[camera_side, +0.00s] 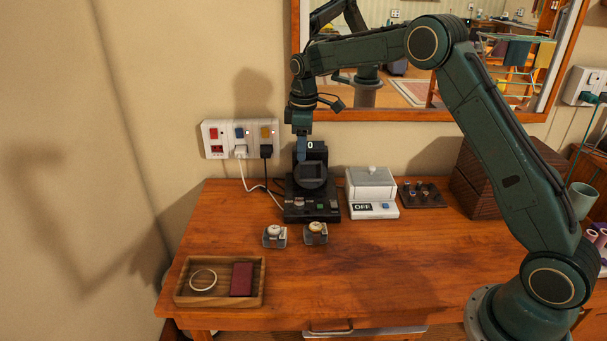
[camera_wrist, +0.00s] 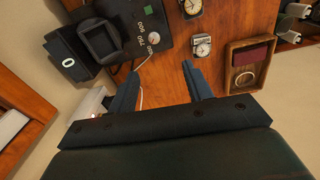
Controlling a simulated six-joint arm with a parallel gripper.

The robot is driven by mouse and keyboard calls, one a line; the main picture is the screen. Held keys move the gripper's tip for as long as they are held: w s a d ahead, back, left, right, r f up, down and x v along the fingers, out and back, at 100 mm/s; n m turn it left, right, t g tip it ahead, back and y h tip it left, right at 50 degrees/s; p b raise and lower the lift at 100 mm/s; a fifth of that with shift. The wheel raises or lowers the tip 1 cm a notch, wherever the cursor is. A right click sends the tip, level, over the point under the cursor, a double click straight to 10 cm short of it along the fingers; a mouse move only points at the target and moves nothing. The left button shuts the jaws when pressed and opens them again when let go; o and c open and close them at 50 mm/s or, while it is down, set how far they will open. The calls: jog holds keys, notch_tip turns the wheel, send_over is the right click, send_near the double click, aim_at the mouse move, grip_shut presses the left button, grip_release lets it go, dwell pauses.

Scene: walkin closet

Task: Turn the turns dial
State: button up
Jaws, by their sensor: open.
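A black watch winder (camera_side: 312,212) stands at the back of the wooden dresser, with a square dark holder and a small display reading 0. In the wrist view, its panel (camera_wrist: 133,14) carries a small pale round dial (camera_wrist: 153,38) beside several printed numbers. My gripper (camera_side: 302,157) points down in front of the display and holder in the side view. In the wrist view, my gripper (camera_wrist: 160,69) is open and empty, its two fingers apart. The dial shows beyond the fingertips, with no visible contact.
Two watches on small stands (camera_side: 274,235) (camera_side: 316,233) sit in front of the winder. A wooden tray (camera_side: 219,302) holds a ring-shaped item and a dark red item. A white box (camera_side: 371,187) reads OFF. Cords hang from a wall socket panel (camera_side: 240,139).

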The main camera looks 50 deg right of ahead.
send_over(299, 202)
jog(key=shift+n+g, duration=0.3)
jog(key=shift+n, duration=0.1)
notch_tip(299, 202, down, 5)
jog(key=shift+f, duration=0.15)
jog(key=shift+f, duration=0.1)
jog(key=shift+f, duration=6.8)
jog(key=c, duration=1)
jog(key=shift+o, duration=0.2)
